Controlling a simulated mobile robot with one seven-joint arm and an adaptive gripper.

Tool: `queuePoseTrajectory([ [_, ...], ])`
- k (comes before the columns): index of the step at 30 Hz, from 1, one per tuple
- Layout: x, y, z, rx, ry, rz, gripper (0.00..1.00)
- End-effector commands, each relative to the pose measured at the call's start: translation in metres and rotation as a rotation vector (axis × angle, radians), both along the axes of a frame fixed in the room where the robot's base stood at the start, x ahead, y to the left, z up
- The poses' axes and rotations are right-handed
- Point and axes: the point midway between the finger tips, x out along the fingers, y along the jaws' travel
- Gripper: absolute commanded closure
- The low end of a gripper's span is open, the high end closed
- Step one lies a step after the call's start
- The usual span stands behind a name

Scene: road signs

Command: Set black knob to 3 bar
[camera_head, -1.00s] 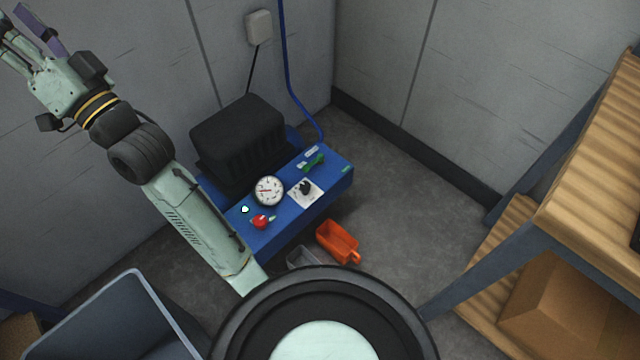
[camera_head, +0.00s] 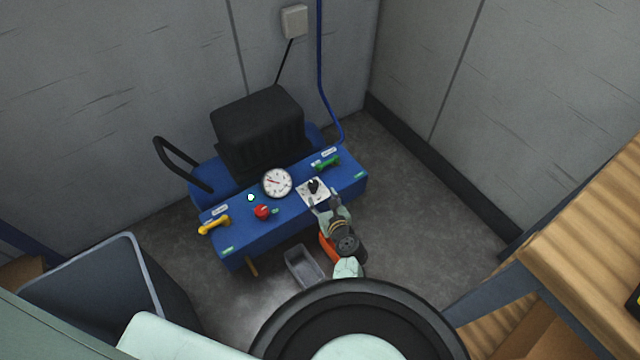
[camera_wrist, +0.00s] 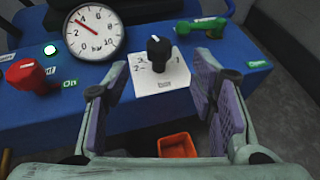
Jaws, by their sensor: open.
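The black knob (camera_wrist: 158,50) stands on a white dial plate (camera_wrist: 160,80) marked with numbers and "bar" on the blue panel. In the head view the knob (camera_head: 314,185) is right of the round gauge. My gripper (camera_wrist: 160,95) is open, its two purple-padded fingers on either side of the plate in the wrist view, with the knob beyond the fingertips and apart from them. In the head view my gripper (camera_head: 325,205) is just in front of the dial plate. The white gauge (camera_wrist: 94,30) has a needle pointing to the upper left; its exact reading is unclear.
A red knob (camera_head: 262,212) and a yellow handle (camera_head: 213,226) are left on the panel; a green handle (camera_head: 328,164) is right. A lit green lamp (camera_head: 251,198) sits by the gauge. An orange bin (camera_wrist: 177,145) and a grey bin (camera_head: 304,267) are on the floor.

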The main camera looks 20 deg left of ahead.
Motion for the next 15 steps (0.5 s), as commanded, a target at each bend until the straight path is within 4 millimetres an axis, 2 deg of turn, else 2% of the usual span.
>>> queuePoseTrajectory([
  [15,0.065,0.050,-0.033,0.001,-0.005,0.002,0.49],
])
